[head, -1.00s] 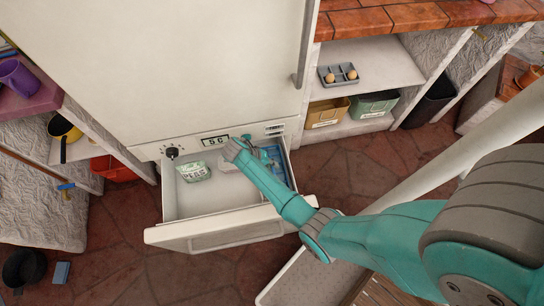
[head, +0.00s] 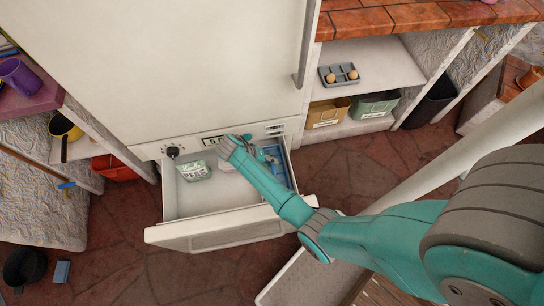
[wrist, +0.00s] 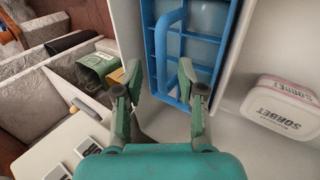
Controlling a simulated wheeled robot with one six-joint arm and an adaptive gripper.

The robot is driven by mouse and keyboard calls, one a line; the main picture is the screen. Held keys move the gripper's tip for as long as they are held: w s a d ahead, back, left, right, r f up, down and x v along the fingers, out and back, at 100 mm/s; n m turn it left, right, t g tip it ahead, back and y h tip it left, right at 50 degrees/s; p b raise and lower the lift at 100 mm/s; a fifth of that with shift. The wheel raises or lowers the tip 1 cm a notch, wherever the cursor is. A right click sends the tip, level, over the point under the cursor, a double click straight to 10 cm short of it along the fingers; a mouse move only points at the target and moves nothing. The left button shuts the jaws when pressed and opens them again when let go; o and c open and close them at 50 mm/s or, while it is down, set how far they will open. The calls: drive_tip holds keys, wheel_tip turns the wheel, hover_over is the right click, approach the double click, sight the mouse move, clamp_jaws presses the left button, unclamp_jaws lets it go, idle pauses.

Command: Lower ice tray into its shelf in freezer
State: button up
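The blue ice tray (wrist: 205,45), a gridded tray with a looped handle (wrist: 170,50), lies in the open freezer drawer (head: 205,207) along its right wall. In the head view the tray (head: 278,172) is partly hidden by my arm. My gripper (wrist: 160,95) is open, its two fingers spread apart near the handle end of the tray. The handle's near end shows close to the right finger; I cannot tell whether they touch. In the head view my gripper (head: 266,157) is over the drawer's back right part, small and partly hidden.
A green and white peas bag (head: 194,171) lies in the drawer's back left. A sorbet tub (wrist: 282,100) sits beside the tray. The fridge front (head: 200,70) rises behind. Shelves with bins (head: 328,112) stand at the right. The drawer's front left floor is bare.

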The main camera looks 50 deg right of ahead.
drive_tip(key=v, duration=0.9)
